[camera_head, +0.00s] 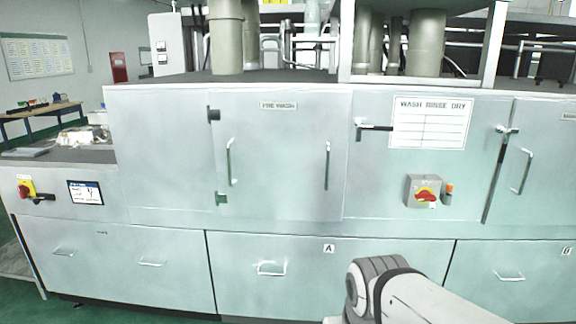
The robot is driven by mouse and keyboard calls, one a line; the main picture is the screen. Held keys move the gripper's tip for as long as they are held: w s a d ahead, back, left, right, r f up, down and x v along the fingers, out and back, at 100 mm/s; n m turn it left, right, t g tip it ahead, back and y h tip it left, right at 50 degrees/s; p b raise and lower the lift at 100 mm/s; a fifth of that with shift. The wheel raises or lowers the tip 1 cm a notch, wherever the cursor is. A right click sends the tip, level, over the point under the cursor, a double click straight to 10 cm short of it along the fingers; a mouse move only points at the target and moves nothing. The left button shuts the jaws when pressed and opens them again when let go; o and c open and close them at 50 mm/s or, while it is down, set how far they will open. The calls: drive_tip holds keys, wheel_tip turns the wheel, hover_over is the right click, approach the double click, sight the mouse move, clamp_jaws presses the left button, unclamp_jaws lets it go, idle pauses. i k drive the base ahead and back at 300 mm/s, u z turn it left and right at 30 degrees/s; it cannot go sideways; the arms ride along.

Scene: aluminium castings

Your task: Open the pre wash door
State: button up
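One vertical handle (230,162) stands near the left side and another vertical bar (327,166) near the right edge. A latch lever (375,127) sits on the panel to the right of the door. My arm reaches in from the bottom right, below and right of the door. My gripper is not visible.
A red and yellow switch box (425,191) and a WASH RINSE DRY sign (431,123) are on the panel right of the door. Another door (530,150) stands at far right. Lower panels with handles run below. A table (42,110) stands at the far left.

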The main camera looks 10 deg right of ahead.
sight(279, 154)
drive_tip(key=u, duration=0.1)
drive_tip(key=i, duration=1)
drive_tip(key=u, duration=0.05)
